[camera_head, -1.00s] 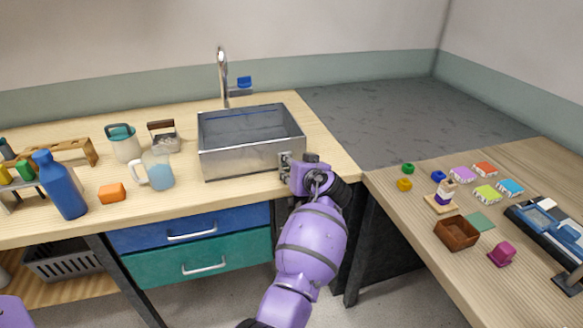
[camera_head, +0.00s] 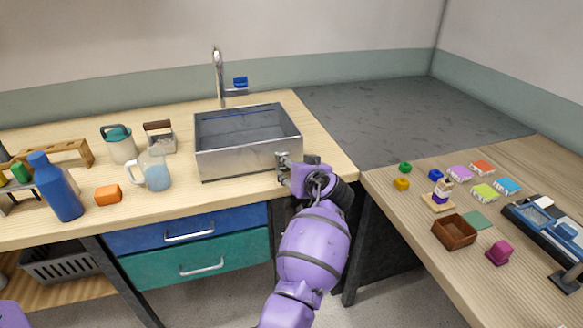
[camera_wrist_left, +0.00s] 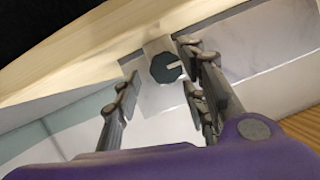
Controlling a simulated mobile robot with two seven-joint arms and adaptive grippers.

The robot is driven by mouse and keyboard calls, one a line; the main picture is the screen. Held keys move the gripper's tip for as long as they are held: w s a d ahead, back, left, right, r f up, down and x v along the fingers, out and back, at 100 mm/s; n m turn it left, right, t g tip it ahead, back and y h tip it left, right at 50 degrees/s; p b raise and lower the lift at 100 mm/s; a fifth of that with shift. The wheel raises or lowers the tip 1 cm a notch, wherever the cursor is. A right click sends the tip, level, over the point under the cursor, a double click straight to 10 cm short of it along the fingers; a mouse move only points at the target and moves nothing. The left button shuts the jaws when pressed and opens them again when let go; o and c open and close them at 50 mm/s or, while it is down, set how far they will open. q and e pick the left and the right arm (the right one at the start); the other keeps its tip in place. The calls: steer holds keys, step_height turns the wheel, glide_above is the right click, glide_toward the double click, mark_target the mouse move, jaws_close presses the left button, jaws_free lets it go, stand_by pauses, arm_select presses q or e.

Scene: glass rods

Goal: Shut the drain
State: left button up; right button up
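The metal sink basin (camera_head: 235,163) sits in the wooden counter, with a grey-blue interior; its drain opening cannot be made out. A dark, many-sided knob with a pale mark (camera_wrist_left: 166,67) is on a light plate in the left wrist view. My left gripper (camera_head: 282,168) is at the front right of the sink in the head view. In the left wrist view my left gripper (camera_wrist_left: 165,98) is open, with its fingers on either side of the knob and apart from it. In the head view the gripper hides the knob. My right gripper is not in view.
A tall faucet (camera_head: 219,75) with a blue handle (camera_head: 240,82) stands behind the sink. Drawers (camera_head: 190,233) lie below the counter.

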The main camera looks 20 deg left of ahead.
arm_select(q)
steer(key=v, duration=1)
steer(key=shift+s+d, duration=0.2)
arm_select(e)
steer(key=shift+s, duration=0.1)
arm_select(q)
steer(key=shift+r, duration=0.15)
steer(key=w+d+r+m+t+h, duration=0.1)
steer(key=w+d+m+t+h, duration=0.2)
steer(key=d+h, duration=0.15)
steer(key=s+a+f+m+h+p, duration=0.2)
steer(key=s+f+m+h+p, duration=0.1)
steer(key=s+f, duration=0.75)
steer(key=s+a+f+g+p, duration=0.1)
steer(key=s+f, duration=0.4)
steer(key=s, duration=0.8)
steer(key=s+a+f+g+h+p, duration=0.1)
steer(key=s+a+f, duration=0.3)
steer(key=s, duration=1)
steer(key=s+a+f+g+p, duration=0.3)
steer(key=s+f, duration=0.2)
steer(key=s, duration=0.9)
steer(key=shift+f, duration=0.35)
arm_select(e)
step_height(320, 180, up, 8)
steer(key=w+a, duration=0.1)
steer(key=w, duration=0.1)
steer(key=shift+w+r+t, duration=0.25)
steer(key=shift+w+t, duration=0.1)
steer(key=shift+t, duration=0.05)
